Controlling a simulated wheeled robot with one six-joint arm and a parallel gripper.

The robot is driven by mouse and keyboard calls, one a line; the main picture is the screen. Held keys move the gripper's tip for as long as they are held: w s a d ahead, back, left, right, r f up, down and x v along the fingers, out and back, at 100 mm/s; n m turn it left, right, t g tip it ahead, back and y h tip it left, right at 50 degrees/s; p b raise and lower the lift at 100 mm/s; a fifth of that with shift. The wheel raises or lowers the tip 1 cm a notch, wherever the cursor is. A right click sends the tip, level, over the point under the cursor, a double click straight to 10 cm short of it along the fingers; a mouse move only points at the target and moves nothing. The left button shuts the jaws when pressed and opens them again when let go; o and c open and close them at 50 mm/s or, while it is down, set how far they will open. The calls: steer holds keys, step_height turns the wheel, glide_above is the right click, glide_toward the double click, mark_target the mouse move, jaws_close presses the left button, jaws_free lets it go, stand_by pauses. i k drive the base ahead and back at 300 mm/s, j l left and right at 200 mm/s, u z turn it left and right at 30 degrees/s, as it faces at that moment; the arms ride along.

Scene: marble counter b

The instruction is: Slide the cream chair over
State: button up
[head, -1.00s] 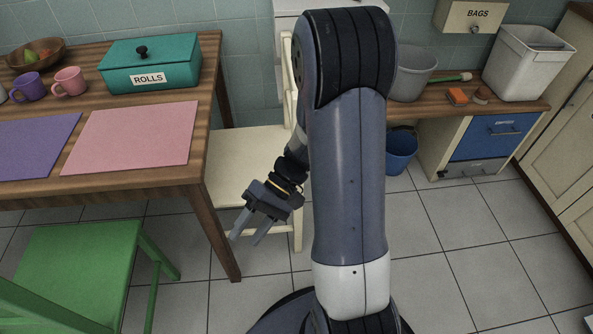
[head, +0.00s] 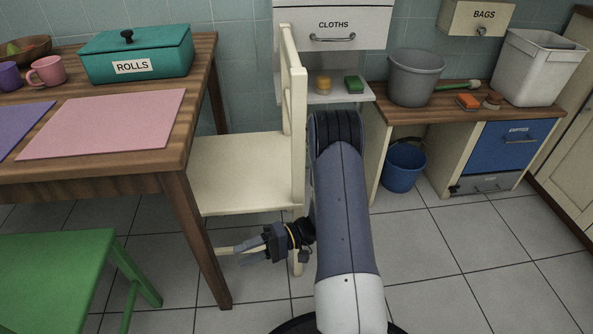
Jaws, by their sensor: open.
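The cream chair (head: 245,175) stands at the right end of the wooden table, its seat partly beside the table's leg and its tall back on the right. My arm hides part of the chair's right side. My gripper (head: 240,252) is low, in front of and below the near edge of the seat, its fingers pointing left. The jaws are open with nothing clearly between them. I cannot tell whether it touches a chair leg.
The wooden table (head: 95,175) with a pink mat (head: 105,122) is on the left. A green chair (head: 50,270) stands at the front left. A blue bucket (head: 403,167) sits under the counter at right. Tiled floor (head: 440,255) is clear at right.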

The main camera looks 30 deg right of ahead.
mark_target(258, 172)
steer(key=i+l+z, duration=0.1)
steer(key=l+z, duration=0.15)
steer(key=i+l+z, duration=0.25)
steer(key=i+l, duration=0.15)
steer(key=l, duration=0.15)
steer(key=i+l, duration=0.2)
steer(key=l+z, duration=0.05)
steer(key=l, duration=0.05)
